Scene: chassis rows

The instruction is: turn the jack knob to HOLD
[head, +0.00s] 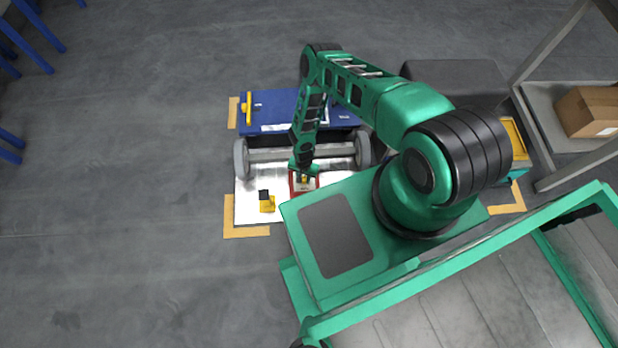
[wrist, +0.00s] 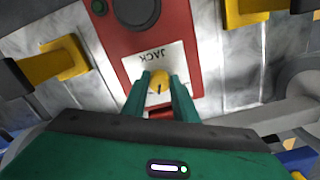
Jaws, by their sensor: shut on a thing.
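The jack knob (wrist: 160,80) is small and yellow with a dark pointer line. It sits on a white plate marked JACK (wrist: 140,62) on a red panel (wrist: 165,28). In the wrist view my gripper (wrist: 160,86) has one green finger on each side of the knob and is shut on it. No HOLD mark can be read, and the fingers cover part of the plate. In the head view the red panel (head: 293,186) lies under my gripper (head: 304,177) on the pale chassis plate (head: 245,187).
A yellow bracket with a black top (head: 267,203) stands left of the panel. A grey axle with wheels (head: 290,154) lies just behind, and a blue board (head: 262,112) is beyond it. A cardboard box (head: 590,110) sits on a shelf at right.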

